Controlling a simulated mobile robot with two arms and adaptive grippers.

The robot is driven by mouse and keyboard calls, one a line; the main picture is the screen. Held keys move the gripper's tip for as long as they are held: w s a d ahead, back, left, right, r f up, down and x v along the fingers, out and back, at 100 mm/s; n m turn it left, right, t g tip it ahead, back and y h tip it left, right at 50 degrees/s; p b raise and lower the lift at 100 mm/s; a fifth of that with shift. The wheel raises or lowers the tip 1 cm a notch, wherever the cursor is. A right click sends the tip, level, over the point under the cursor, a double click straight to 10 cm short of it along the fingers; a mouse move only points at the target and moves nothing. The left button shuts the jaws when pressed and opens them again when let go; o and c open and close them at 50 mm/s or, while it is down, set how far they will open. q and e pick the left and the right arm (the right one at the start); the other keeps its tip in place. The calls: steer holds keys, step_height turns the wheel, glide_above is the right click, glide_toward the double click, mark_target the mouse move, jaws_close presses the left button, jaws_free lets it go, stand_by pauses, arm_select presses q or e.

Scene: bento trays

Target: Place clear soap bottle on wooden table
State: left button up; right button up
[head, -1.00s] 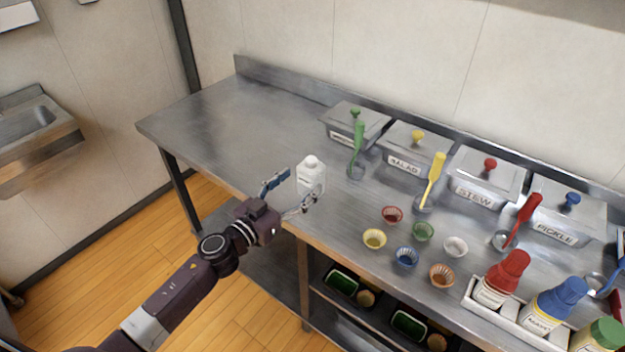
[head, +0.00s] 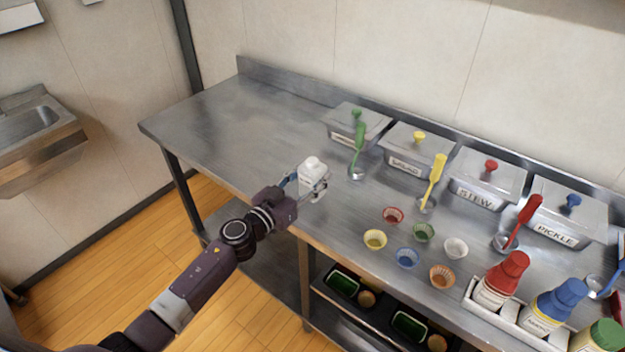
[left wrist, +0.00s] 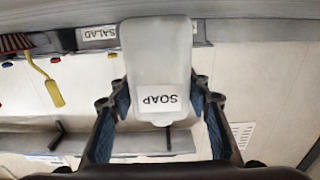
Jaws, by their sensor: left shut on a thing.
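The soap bottle (head: 313,170) is a pale, whitish bottle near the front edge of the metal table (head: 215,125), left of the small cups. In the left wrist view the bottle (left wrist: 157,60) carries a white label reading SOAP and appears upside down. My left gripper (head: 306,187) is shut on the bottle, one finger on each side. It also shows in the left wrist view (left wrist: 160,108). Whether the bottle's base touches the table cannot be told. No wooden table is visible, only a wooden floor. My right gripper is not in view.
Several lidded steel bins (head: 480,180) line the back, with coloured ladles before them. Small coloured cups (head: 375,239) stand right of my gripper. A rack (head: 520,318) holds squeeze bottles at the front right. The table's left part is clear. A sink (head: 38,130) is at far left.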

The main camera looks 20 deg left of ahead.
arm_select(q)
steer(key=shift+c, duration=0.8)
step_height(320, 180, up, 10)
steer(key=p, duration=0.5)
steer(key=shift+r+p, duration=0.15)
steer(key=shift+p, duration=0.25)
step_height(320, 180, up, 10)
steer(key=p, duration=0.2)
steer(key=s+d+f+y, duration=0.1)
steer(key=s+d+f, duration=0.2)
steer(key=s+f, duration=0.35)
steer(key=s+d+f, duration=0.3)
steer(key=s, duration=0.6)
steer(key=s+a+r+n+y, duration=0.2)
steer(key=s, duration=0.5)
steer(key=s+a+r+n+t+y, duration=0.1)
steer(key=s+a+n+y, duration=0.1)
steer(key=s, duration=0.6)
steer(key=shift+a+r+y, duration=0.4)
steer(key=shift+a+y, duration=0.05)
steer(key=shift+y, duration=0.15)
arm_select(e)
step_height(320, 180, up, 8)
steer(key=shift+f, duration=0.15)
